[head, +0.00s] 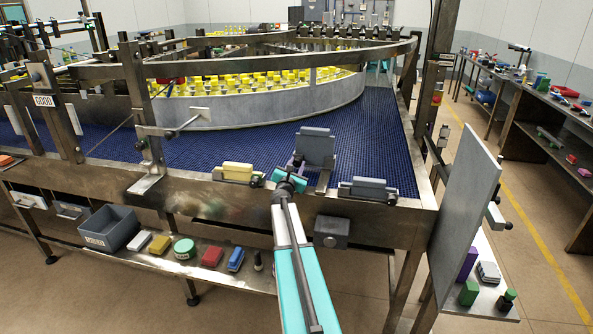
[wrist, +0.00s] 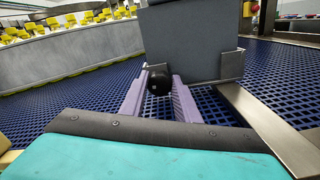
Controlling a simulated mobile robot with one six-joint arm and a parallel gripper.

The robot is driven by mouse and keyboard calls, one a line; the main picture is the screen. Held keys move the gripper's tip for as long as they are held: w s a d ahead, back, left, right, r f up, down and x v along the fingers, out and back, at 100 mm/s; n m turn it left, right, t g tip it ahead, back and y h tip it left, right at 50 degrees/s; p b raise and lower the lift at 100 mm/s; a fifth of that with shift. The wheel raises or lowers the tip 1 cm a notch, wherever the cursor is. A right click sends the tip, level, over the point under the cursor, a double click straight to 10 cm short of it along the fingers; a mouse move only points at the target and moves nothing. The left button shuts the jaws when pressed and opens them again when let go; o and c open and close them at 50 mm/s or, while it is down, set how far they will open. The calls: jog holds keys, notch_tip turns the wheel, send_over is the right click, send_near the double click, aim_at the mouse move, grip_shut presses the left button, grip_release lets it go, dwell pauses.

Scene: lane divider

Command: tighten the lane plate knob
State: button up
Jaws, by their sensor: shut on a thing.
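The lane plate (head: 316,146) is a grey upright plate at the near edge of the blue conveyor in the head view. It also fills the upper right of the wrist view (wrist: 195,40). Its knob (wrist: 159,80) is a round black knob below the plate's lower left corner. My gripper (wrist: 159,88) has its two lilac fingers on either side of the knob, shut on it. In the head view my gripper (head: 295,164) is at the plate's lower left, and my wrist hides the knob there.
A yellow block (head: 238,170) and a grey block (head: 368,187) sit in holders on the conveyor's near rail, left and right of my arm. A metal bar (wrist: 268,130) runs close to my gripper's right. A large grey panel (head: 466,220) stands at the right.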

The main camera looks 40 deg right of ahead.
jog(key=shift+f+m+b, duration=0.2)
jog(key=shift+m+b, duration=0.1)
jog(key=shift+b, duration=0.3)
jog(key=shift+r+m+b, duration=0.15)
jog(key=shift+m+b, duration=0.15)
jog(key=shift+b, duration=0.05)
jog(key=o, duration=1.1)
jog(key=shift+c, duration=0.2)
jog(key=shift+s+a, duration=0.1)
jog(key=shift+s, duration=0.05)
jog(key=b+v, duration=0.3)
jog(key=v, duration=1)
jog(key=shift+a, duration=0.25)
jog(key=shift+s, duration=0.15)
